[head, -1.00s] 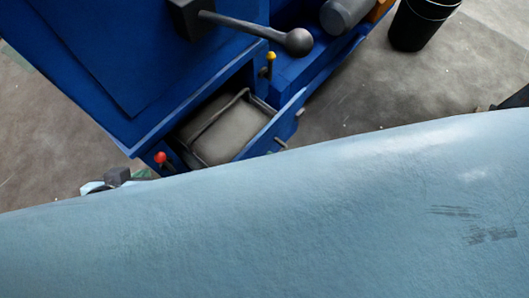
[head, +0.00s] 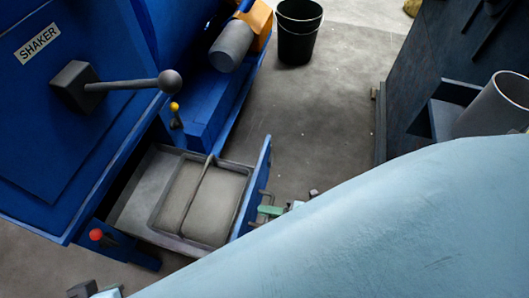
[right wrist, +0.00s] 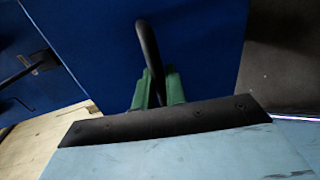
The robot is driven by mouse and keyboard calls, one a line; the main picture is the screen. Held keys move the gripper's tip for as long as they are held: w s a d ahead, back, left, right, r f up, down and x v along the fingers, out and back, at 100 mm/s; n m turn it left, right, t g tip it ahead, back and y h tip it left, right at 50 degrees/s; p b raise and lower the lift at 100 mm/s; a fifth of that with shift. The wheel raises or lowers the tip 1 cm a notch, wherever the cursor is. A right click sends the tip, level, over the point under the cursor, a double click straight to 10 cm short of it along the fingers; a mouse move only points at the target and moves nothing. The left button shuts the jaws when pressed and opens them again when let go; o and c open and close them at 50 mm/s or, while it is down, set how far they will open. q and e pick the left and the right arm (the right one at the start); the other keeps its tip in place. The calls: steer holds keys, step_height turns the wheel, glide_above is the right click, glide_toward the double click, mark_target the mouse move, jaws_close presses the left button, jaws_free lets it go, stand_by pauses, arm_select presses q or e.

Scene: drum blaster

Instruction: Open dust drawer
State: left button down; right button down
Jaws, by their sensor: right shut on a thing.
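The dust drawer (head: 128,218) is pulled well out of the blue machine in the head view. A grey tray with a divider bar sits inside it, and its blue front panel (head: 262,175) stands clear of the cabinet. My right gripper (head: 268,210) is at the outer face of this panel, with green fingers. In the right wrist view the green fingers (right wrist: 158,88) are shut on the dark drawer handle (right wrist: 148,45). Part of what looks like my left gripper (head: 95,290) shows at the lower left edge; its fingers are not clear.
A lever with a ball end (head: 170,82) juts from the shaker cabinet above the drawer. A yellow knob (head: 174,106) and a red knob (head: 96,234) flank the opening. A black bucket (head: 298,35) stands behind. A dark machine (head: 440,60) is at right, with bare floor between.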

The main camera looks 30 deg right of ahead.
arm_select(q)
steer(key=shift+w, duration=0.1)
arm_select(e)
steer(key=shift+s+d, duration=0.15)
steer(key=shift+d, duration=0.15)
steer(key=c, duration=1.5)
jaws_free()
steer(key=shift+c, duration=0.2)
